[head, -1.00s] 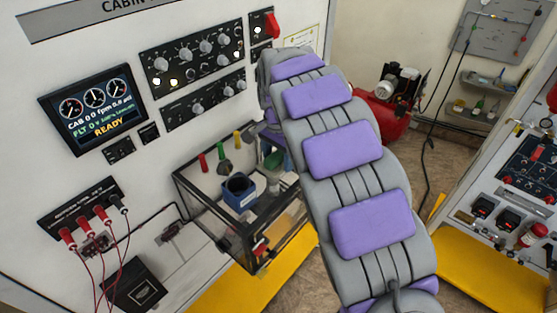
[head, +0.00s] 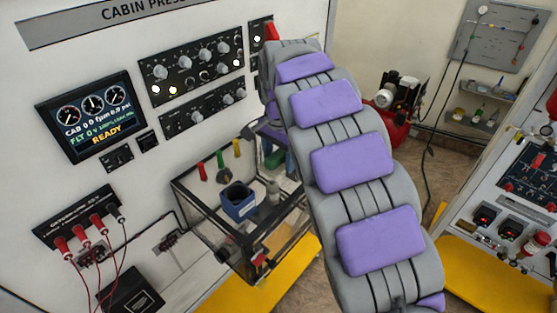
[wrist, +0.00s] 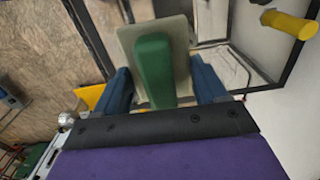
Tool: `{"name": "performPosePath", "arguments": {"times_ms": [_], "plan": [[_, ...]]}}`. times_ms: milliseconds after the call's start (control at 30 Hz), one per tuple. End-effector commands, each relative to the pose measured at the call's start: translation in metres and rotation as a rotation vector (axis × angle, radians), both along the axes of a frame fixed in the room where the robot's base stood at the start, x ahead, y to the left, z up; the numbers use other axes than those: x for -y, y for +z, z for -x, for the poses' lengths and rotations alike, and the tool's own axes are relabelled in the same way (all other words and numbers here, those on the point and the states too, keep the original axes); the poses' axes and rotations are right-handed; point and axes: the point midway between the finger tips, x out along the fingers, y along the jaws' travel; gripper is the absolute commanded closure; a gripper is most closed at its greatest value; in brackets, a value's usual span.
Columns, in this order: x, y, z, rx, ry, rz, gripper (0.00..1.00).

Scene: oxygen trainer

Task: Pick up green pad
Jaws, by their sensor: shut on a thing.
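The green pad (wrist: 153,66) is a long, upright green piece in the middle of the wrist view, with a beige plate behind it. My gripper (wrist: 164,88) has a blue finger on each side of it and is shut on it. The pad's lower end is hidden by the dark gripper edge. In the head view, my purple-padded arm hides most of the gripper; a bit of green (head: 276,160) shows beside the arm, over the clear box.
The clear box (head: 232,262) with dark edges holds a blue cup holder (head: 239,202). Red (head: 202,171), green (head: 220,159) and yellow (head: 236,148) handles stand along its back. A control panel wall (head: 110,55) is close on the left, with red cables below.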

Motion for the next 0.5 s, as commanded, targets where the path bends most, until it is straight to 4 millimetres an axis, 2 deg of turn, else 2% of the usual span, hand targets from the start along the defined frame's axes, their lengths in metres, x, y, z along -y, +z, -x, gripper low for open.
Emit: {"name": "performPosePath", "arguments": {"times_ms": [267, 500], "plan": [[0.012, 0.003, 0.019, 0.000, -0.002, -0.002, 0.59], [0.021, 0.005, 0.045, 0.000, -0.002, 0.000, 0.59]]}}
